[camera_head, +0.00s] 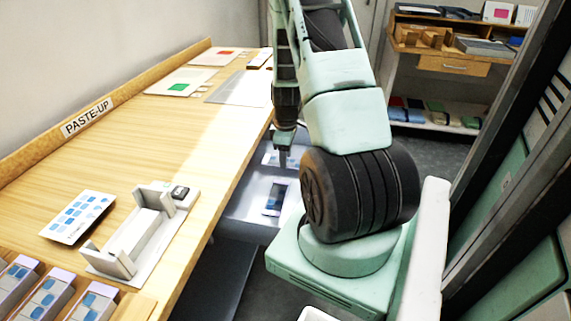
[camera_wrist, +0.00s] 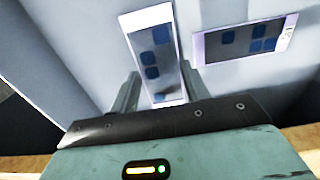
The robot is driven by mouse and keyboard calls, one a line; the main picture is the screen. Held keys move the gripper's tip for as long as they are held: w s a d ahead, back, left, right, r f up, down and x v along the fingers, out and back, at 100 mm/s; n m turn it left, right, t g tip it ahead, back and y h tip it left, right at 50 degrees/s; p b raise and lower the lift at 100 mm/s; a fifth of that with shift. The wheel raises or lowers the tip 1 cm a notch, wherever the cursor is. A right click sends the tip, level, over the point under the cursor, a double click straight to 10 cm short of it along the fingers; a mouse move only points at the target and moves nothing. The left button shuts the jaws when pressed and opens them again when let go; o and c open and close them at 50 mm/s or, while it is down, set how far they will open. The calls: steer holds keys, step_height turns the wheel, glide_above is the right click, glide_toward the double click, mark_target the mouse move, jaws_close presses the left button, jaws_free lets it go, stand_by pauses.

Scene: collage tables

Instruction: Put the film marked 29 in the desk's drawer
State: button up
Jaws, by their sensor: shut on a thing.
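My gripper (camera_wrist: 158,88) is shut on a pale film strip with dark blue frames (camera_wrist: 152,50), gripped between its two fingers in the wrist view. A second film strip with blue frames (camera_wrist: 245,38) lies to its right, turned crosswise; a small mark at its right end is too small to read. No 29 is legible on either strip. In the head view my gripper (camera_head: 284,150) points down into the open pale drawer (camera_head: 243,203), beside the desk's edge. One blue-framed strip (camera_head: 274,198) shows there, in front of my gripper.
The desk top (camera_head: 165,130) carries a grey holder (camera_head: 140,238), a sheet with blue frames (camera_head: 77,217), and boxed strips (camera_head: 50,296) at the front left. A PASTE-UP sign (camera_head: 87,118) is on its back ledge. A shelf unit (camera_head: 455,64) stands at the far right.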

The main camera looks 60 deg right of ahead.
steer(key=shift+f, duration=1.7)
